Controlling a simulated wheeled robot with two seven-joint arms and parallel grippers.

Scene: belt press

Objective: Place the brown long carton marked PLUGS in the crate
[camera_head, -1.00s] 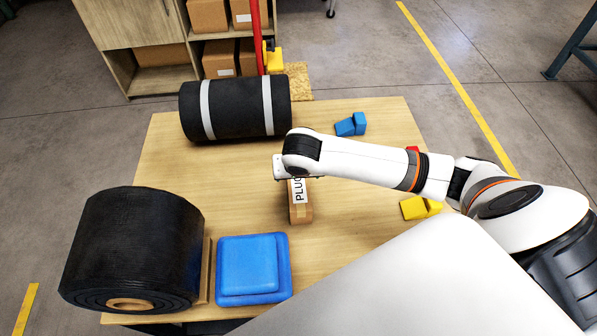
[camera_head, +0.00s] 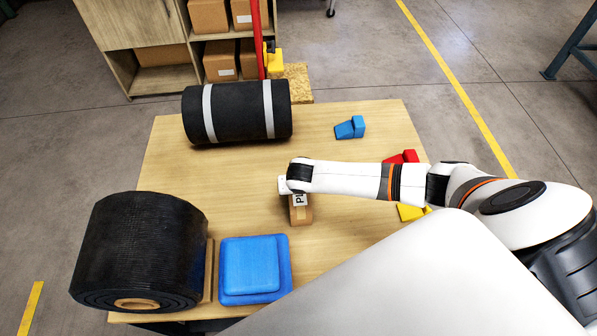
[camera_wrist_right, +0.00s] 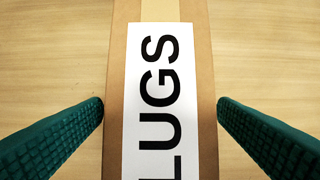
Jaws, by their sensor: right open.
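The brown long carton marked PLUGS (camera_head: 301,217) lies on the wooden table, partly hidden under my right wrist in the head view. In the right wrist view the carton (camera_wrist_right: 206,70) runs up the middle, its white label reading "LUGS". My left gripper is not in view. I see no clear open crate; a blue stepped, box-like object (camera_head: 284,285) sits at the table's front.
A black roll with grey bands (camera_head: 237,112) lies at the back of the table (camera_head: 210,180). Blue blocks (camera_head: 350,128), a red block (camera_head: 409,156) and a yellow block (camera_head: 410,213) lie right. The table's middle left is clear.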

